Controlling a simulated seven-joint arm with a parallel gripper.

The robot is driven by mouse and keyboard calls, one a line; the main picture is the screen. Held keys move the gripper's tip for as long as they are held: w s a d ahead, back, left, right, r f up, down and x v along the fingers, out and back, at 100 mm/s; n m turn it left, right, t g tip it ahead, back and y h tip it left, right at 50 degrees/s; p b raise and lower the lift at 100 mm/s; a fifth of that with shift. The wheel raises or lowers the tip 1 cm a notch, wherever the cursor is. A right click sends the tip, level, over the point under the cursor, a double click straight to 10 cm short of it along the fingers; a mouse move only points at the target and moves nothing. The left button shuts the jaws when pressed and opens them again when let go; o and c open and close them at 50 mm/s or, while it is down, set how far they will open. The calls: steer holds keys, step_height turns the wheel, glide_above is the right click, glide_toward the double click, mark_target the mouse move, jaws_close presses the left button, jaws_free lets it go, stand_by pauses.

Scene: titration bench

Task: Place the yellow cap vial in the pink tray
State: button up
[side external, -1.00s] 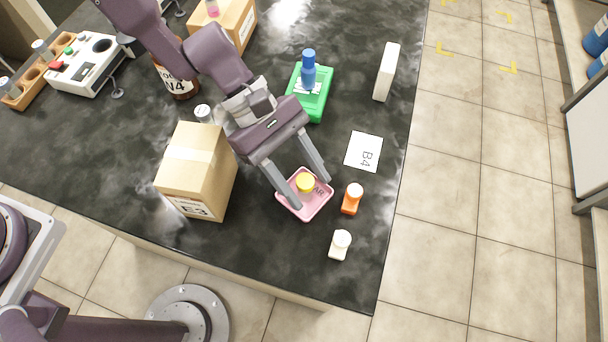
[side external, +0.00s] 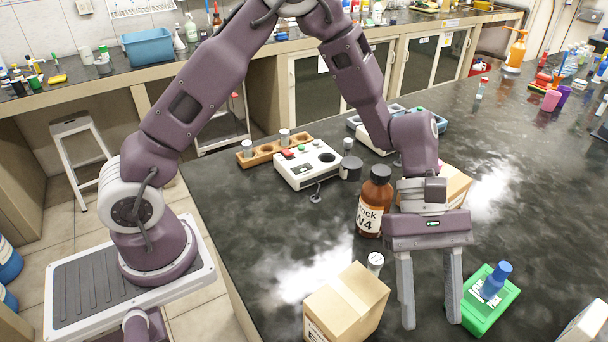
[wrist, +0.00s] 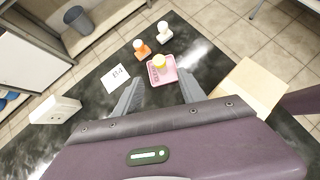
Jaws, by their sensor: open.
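The tray lies flat on the dark bench, beyond my fingertips. My gripper (wrist: 160,82) is open, with nothing between its fingers. In the side view my gripper (side external: 431,322) points down over the bench, between a cardboard box and a green tray. The vial and the pink tray are outside the side view.
An orange vial (wrist: 141,47) and a white vial (wrist: 164,30) stand behind the pink tray. A B4 card (wrist: 115,78) lies left of it. A cardboard box (side external: 345,303), a brown bottle (side external: 375,200) and a green tray (side external: 485,312) with a blue-capped bottle (side external: 496,280) stand near my gripper.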

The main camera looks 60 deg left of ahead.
steer(key=s+a+r+m+t+y, duration=0.5)
steer(key=a+r+m, duration=0.3)
steer(key=a+r, duration=0.5)
steer(key=s+a+r+m+t+y, duration=0.2)
steer(key=s+a+m+t, duration=0.2)
steer(key=s+a, duration=0.6)
steer(key=shift+a+t+y, duration=0.3)
steer(key=shift+a+y, duration=0.1)
steer(key=shift+a, duration=0.85)
